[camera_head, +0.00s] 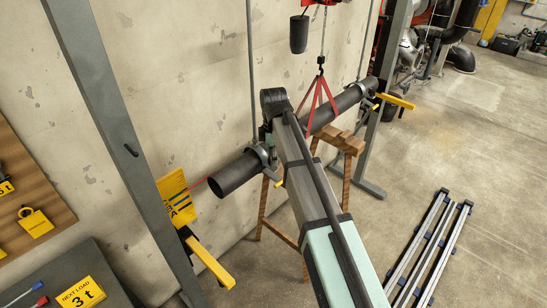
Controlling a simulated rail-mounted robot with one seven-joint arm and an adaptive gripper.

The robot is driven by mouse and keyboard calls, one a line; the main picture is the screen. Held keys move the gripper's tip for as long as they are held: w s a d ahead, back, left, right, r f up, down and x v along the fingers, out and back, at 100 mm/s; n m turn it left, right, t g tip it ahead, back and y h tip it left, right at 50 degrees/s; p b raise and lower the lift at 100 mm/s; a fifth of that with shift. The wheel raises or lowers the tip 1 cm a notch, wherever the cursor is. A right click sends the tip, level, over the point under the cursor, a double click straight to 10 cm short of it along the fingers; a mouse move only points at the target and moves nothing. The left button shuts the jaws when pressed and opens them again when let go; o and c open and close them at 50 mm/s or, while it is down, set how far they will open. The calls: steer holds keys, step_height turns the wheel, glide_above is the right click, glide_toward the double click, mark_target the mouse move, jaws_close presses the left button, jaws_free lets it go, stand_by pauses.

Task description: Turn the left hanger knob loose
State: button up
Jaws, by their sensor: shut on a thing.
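The dark pipe (235,174) runs slantwise along the wall, its near open end at the left. The left hanger has a thin vertical rod (250,70) and a grey clamp (262,154) around the pipe near that end. A small yellow part (279,183) shows just below this clamp; I cannot tell whether it is the knob. My arm reaches up from the bottom and covers the area right beside the left clamp. My gripper is hidden behind it. The right hanger clamp (369,87) is at the pipe's far end.
A red sling (319,92) on a hoist chain loops around the pipe. A wooden sawhorse (347,143) stands beneath. Yellow bracket arms (211,262) (396,101) project from grey posts. Silver rails (430,250) lie on the floor at the right. A tool board (35,190) is at left.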

steer(key=n, duration=0.6)
steer(key=shift+s+f+n, duration=0.1)
steer(key=shift+n, duration=0.2)
stand_by(0.4)
steer(key=o, duration=1.1)
steer(key=shift+o, duration=0.2)
steer(key=shift+r, duration=0.2)
step_height(320, 180, up, 12)
steer(key=shift+f, duration=0.15)
